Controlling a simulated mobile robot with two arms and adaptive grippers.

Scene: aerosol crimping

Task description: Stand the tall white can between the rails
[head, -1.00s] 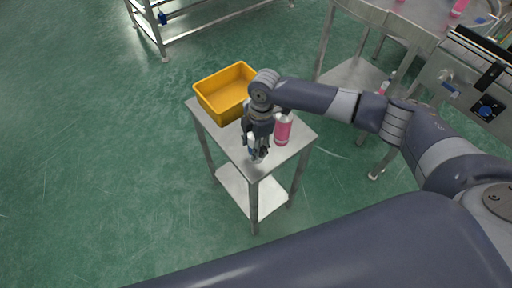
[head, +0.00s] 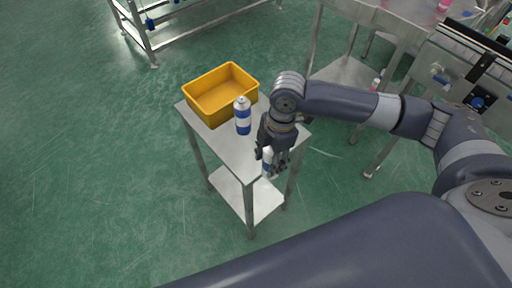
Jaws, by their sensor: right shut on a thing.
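My right gripper (head: 270,167) is shut on a slim white can (head: 267,163) with some blue on it, at the front corner of the small steel table (head: 232,153). The fingers cover much of this can, and I cannot tell whether its base touches the tabletop. Another white can with a blue band (head: 243,116) stands upright on the table, left of the gripper. Rails (head: 478,42) run along the top of the machine at the upper right. My left gripper is out of view.
A yellow bin (head: 221,92) sits at the back of the small table. The steel machine (head: 460,80) has a blue knob on its front. Green floor is clear at left.

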